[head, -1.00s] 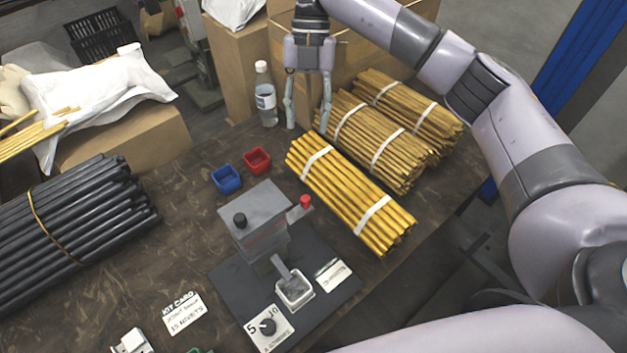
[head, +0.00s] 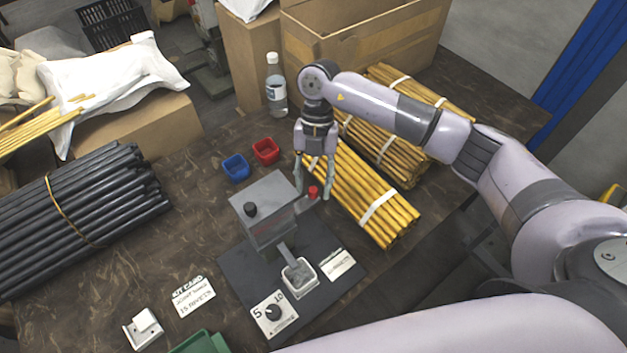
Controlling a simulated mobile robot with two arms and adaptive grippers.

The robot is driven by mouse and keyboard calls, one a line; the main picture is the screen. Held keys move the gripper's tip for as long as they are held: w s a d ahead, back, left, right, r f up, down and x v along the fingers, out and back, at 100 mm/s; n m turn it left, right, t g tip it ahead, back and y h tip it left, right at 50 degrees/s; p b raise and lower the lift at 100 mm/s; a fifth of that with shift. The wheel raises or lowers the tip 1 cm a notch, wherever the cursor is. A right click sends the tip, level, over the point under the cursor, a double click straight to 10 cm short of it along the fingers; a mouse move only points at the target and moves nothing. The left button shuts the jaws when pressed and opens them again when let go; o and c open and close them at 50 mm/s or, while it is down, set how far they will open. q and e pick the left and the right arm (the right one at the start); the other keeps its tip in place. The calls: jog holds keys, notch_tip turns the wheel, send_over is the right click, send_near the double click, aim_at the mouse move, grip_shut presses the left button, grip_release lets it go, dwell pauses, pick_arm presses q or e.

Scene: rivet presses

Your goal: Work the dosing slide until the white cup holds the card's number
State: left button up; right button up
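The grey dosing machine (head: 268,208) stands on a dark base plate (head: 236,270) on the table, with a black knob on top. A red-knobbed slide handle (head: 313,191) sticks out at its right side. The white cup (head: 299,277) sits below the chute; its contents are too small to tell. A dial (head: 273,312) marked 5 and 10 is in front. The kit card (head: 193,295) appears to read 15 rivets. My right gripper (head: 312,190) points down with its fingers apart, one each side of the red knob in the picture; contact cannot be told. My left gripper is not in view.
Yellow rod bundles (head: 365,190) lie close right of the machine. Blue (head: 236,168) and red (head: 266,151) bins and a bottle (head: 276,85) stand behind it. Black rods (head: 80,215) lie left. A white bracket (head: 143,330) and green bin (head: 200,343) are at the front.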

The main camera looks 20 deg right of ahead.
jog(key=shift+s+a+f, duration=0.1)
jog(key=shift+f, duration=0.2)
jog(key=shift+c, duration=0.3)
grip_shut()
dwell(0.5)
